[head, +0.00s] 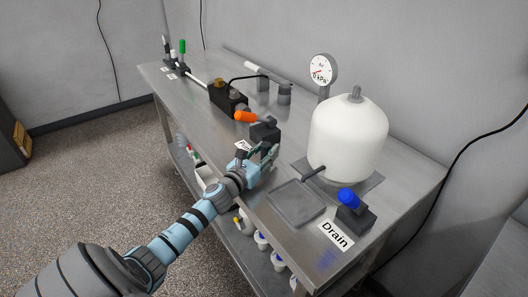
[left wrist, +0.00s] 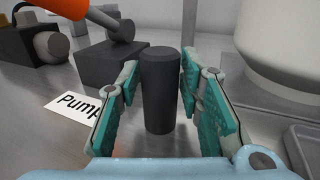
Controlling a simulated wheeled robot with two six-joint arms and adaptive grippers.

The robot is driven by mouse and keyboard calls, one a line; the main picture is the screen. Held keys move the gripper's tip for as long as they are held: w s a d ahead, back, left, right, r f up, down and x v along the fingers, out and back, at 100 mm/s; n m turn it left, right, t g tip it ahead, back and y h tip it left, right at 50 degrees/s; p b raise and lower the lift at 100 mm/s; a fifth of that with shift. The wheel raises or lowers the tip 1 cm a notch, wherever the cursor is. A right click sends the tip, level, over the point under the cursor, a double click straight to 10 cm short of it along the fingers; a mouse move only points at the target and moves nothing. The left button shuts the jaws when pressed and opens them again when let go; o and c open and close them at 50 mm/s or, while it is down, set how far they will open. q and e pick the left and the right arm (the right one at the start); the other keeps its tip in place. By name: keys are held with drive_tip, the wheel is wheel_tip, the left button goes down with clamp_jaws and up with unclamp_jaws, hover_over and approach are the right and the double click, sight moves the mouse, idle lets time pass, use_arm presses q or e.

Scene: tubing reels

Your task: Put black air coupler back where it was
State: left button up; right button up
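A dark grey-black cylinder (left wrist: 160,90), which looks like the black air coupler, stands upright on the metal bench in the left wrist view. My left gripper (left wrist: 158,72) is open, with one teal-padded finger on each side of it. A gap shows between the cylinder and the left finger; the right finger is very near it, and I cannot tell whether they touch. In the head view my left gripper (head: 264,158) is low over the bench, in front of the orange-handled valve, and largely hides the cylinder. My right gripper is not in view.
The orange-handled valve (head: 246,117) on its black block and a "Pump" label (left wrist: 74,106) are close by. A white tank (head: 347,138), flat grey tray (head: 296,203) and blue-handled valve (head: 349,198) stand to the right. Two grey cylinders stand behind. The bench's front left is clear.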

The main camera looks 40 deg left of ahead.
sight(263, 156)
use_arm(q)
drive_tip(key=shift+o, duration=0.3)
drive_tip(key=shift+s+f, duration=0.25)
drive_tip(key=shift+f, duration=0.5)
drive_tip(key=shift+r+p, duration=0.25)
drive_tip(key=shift+p, duration=0.05)
drive_tip(key=shift+w+r+p, duration=0.1)
drive_tip(key=shift+r+p, duration=0.4)
drive_tip(key=shift+p, duration=0.05)
drive_tip(key=s+b, duration=0.1)
drive_tip(key=s, duration=0.1)
drive_tip(key=s+b, duration=0.4)
drive_tip(key=s, duration=0.1)
drive_tip(key=shift+d+f, duration=0.3)
drive_tip(key=shift+f, duration=0.1)
drive_tip(key=s, duration=0.3)
drive_tip(key=s+r, duration=0.1)
drive_tip(key=shift+s+d, duration=0.25)
drive_tip(key=shift+s, duration=0.1)
